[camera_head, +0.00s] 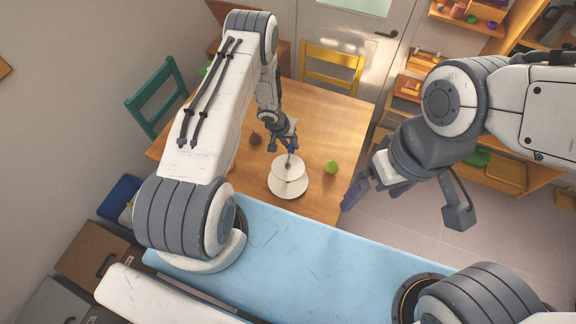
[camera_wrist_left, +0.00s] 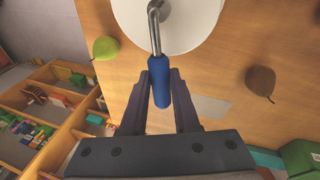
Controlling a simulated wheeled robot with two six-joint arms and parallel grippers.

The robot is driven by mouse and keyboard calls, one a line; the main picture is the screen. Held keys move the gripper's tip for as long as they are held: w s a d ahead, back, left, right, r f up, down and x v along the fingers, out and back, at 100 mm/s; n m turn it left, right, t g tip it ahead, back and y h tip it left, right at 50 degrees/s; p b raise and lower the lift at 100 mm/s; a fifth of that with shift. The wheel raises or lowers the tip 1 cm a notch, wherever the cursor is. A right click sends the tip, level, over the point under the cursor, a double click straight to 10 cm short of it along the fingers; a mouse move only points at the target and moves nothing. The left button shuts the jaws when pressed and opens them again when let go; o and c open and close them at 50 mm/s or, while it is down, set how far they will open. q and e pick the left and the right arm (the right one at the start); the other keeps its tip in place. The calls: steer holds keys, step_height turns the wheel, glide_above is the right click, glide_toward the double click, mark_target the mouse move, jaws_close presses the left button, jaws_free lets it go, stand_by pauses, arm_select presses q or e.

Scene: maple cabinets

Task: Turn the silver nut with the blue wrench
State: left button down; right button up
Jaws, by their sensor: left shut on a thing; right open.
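My left gripper (camera_head: 289,147) is shut on the blue handle of the wrench (camera_wrist_left: 159,82), just above a white round two-level stand (camera_head: 287,190). In the left wrist view, the handle lies between the fingers (camera_wrist_left: 172,100). My right gripper (camera_head: 368,194) is open and empty, off the table's right side.
A green pear-like fruit (camera_head: 331,167) lies right of the stand on the wooden table (camera_head: 333,125). A dark brown fruit (camera_head: 255,139) lies left. A yellow chair (camera_head: 333,66) and a green chair (camera_head: 157,97) stand at the table. Shelves (camera_wrist_left: 40,112) stand beyond.

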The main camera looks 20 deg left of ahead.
arm_select(q)
steer(key=shift+d, duration=0.1)
steer(key=shift+w+d+m+h, duration=0.1)
steer(key=shift+d+m+h, duration=0.2)
steer(key=shift+d+m, duration=0.6)
steer(key=shift+a+m+g, duration=0.1)
steer(key=shift+m+g, duration=0.2)
steer(key=shift+m, duration=0.3)
steer(key=shift+d+m+g, duration=0.5)
steer(key=shift+d+m, duration=0.35)
steer(key=shift+m, duration=0.55)
